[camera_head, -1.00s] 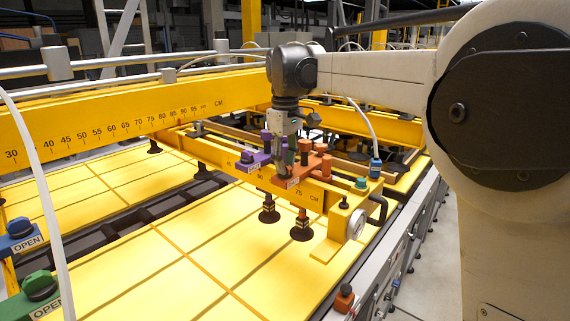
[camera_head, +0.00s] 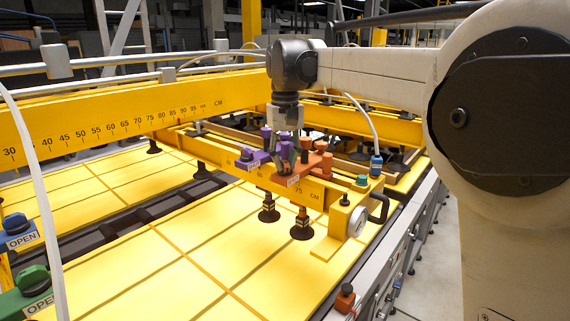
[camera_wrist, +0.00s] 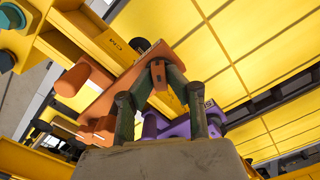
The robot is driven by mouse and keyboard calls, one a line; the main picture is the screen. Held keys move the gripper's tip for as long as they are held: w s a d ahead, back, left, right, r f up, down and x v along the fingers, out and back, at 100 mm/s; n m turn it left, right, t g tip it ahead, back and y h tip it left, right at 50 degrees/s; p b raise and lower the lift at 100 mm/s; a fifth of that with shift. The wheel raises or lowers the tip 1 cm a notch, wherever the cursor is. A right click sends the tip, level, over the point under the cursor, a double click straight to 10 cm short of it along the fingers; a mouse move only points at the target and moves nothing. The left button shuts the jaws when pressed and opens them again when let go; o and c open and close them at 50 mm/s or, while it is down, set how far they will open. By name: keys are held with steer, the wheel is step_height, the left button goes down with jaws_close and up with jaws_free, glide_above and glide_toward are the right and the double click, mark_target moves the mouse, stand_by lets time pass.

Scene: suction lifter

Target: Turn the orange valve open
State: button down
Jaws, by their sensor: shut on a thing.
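The orange valve (camera_head: 318,165) sits on the yellow beam with the CM scale, with a white label on its front end. In the wrist view the orange valve (camera_wrist: 118,88) is a long body with rounded posts at the left. My gripper (camera_head: 291,161) reaches down onto its near part. In the wrist view the two dark fingers of my gripper (camera_wrist: 159,72) close around a small orange part of it. The fingers hide most of that part, so its exact angle cannot be told. A purple valve (camera_head: 247,161) sits close beside it on the left.
A blue valve (camera_head: 18,227) and a green valve (camera_head: 34,279) with OPEN labels stand at the far left. A round gauge (camera_head: 357,221) is at the beam's right end. The purple valve is close to my fingers. Yellow panels (camera_head: 190,270) lie below.

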mark_target(285, 161)
steer(key=m+b, duration=0.1)
steer(key=m, duration=0.4)
steer(key=shift+m, duration=0.4)
steer(key=m, duration=0.5)
steer(key=shift+m+b, duration=0.3)
steer(key=c, duration=1.7)
jaws_free()
step_height(285, 161, up, 12)
steer(key=shift+r, duration=0.1)
